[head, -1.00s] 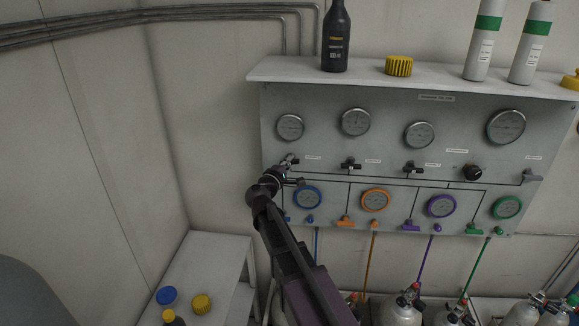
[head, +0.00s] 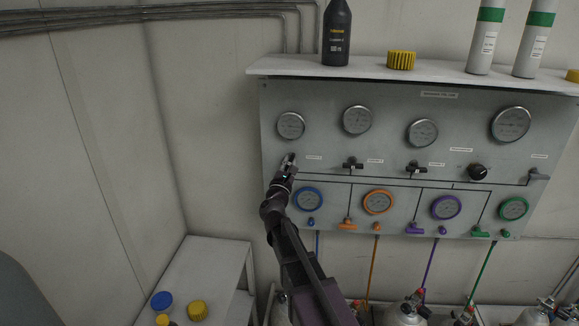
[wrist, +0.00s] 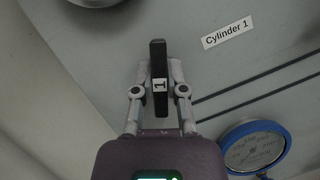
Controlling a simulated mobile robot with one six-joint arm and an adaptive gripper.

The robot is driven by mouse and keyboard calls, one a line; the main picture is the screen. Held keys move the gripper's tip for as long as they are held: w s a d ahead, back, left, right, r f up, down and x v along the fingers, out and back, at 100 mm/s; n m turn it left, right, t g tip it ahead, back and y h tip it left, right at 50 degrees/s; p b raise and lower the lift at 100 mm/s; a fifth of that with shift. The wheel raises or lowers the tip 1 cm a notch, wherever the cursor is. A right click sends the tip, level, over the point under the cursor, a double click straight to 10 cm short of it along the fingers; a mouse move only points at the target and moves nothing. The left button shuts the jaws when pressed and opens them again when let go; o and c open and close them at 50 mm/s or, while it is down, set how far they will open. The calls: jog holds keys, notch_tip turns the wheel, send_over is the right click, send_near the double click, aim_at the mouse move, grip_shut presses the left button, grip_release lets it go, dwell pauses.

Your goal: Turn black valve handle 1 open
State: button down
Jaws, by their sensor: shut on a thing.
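Black valve handle 1 (wrist: 158,70) shows in the wrist view as a black bar with a white "1" tag, standing nearly upright in that picture. My gripper (wrist: 158,78) has one finger on each side of the bar and is shut on it. In the head view, my gripper (head: 288,165) is at the left end of the grey panel (head: 400,98), below the leftmost gauge. It hides most of the handle there. A "Cylinder 1" label (wrist: 227,33) sits to the right of the handle in the wrist view.
Two more black valve handles (head: 352,165) (head: 416,169) and a black knob (head: 478,172) sit in the same row to the right. A blue-ringed gauge (head: 308,199) is close below my gripper. A shelf (head: 400,71) with bottles runs above the panel.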

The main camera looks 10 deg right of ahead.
jog(key=shift+w+n+t+y, duration=0.1)
jog(key=shift+n+t+y, duration=0.25)
jog(key=shift+n, duration=0.65)
jog(key=shift+n+t+y, duration=0.25)
jog(key=shift+n+y, duration=0.2)
jog(key=shift+n, duration=0.55)
jog(key=c, duration=0.7)
grip_release()
jog(key=shift+m, duration=0.3)
